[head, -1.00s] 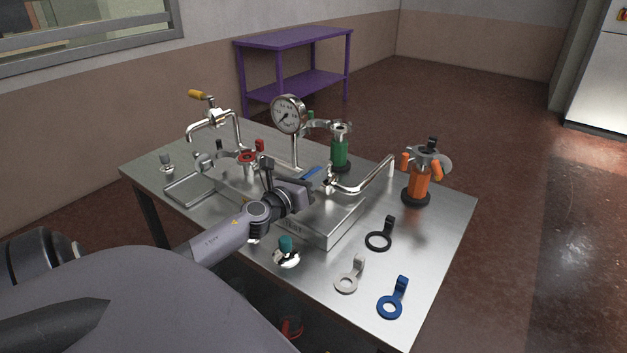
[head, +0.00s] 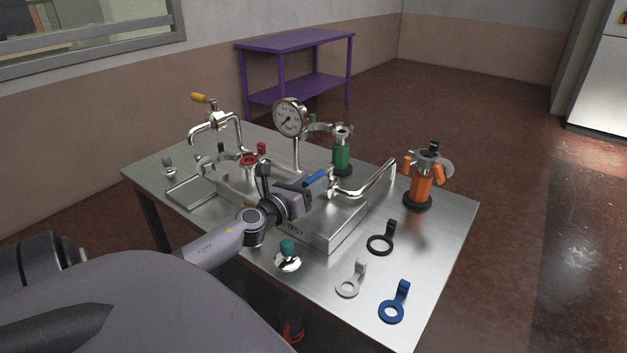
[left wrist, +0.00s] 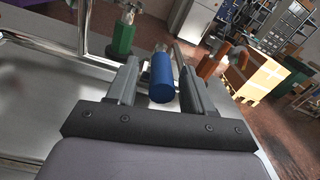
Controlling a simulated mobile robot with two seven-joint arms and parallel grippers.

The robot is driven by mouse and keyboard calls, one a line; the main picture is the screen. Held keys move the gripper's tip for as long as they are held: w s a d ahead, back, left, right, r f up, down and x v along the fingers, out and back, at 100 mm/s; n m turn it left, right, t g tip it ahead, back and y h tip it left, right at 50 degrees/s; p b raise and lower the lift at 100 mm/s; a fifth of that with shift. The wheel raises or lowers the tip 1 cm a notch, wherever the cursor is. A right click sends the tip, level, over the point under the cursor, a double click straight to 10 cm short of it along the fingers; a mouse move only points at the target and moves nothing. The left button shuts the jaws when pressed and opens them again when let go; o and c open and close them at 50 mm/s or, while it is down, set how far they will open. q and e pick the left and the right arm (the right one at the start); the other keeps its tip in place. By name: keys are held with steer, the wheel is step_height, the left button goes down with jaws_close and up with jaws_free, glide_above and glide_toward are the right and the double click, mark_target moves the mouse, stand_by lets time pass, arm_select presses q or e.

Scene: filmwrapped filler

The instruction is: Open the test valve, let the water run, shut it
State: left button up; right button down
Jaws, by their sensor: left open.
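The metal block (head: 345,232) on the steel table carries a valve with a blue lever handle (head: 315,178) and a curved chrome spout (head: 372,181) reaching right. The block's front lettering seems to read TEST. My left gripper (head: 296,186) is at the near end of the blue handle. In the left wrist view the blue handle (left wrist: 162,78) stands between the open fingers, with gaps visible on both sides. No water shows at the spout. My right gripper is out of view.
A gauge (head: 291,118) stands behind the block. A yellow-handled tap (head: 215,121) is at left. Green (head: 342,157) and orange (head: 421,184) fittings stand on the table. Black (head: 381,243), grey (head: 349,284) and blue (head: 392,309) ring tags lie front right. A teal-capped fitting (head: 288,256) sits near the front edge.

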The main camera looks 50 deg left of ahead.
arm_select(q)
steer(key=s, duration=0.4)
steer(key=shift+d, duration=0.35)
steer(key=shift+s, duration=0.7)
steer(key=shift+d, duration=0.1)
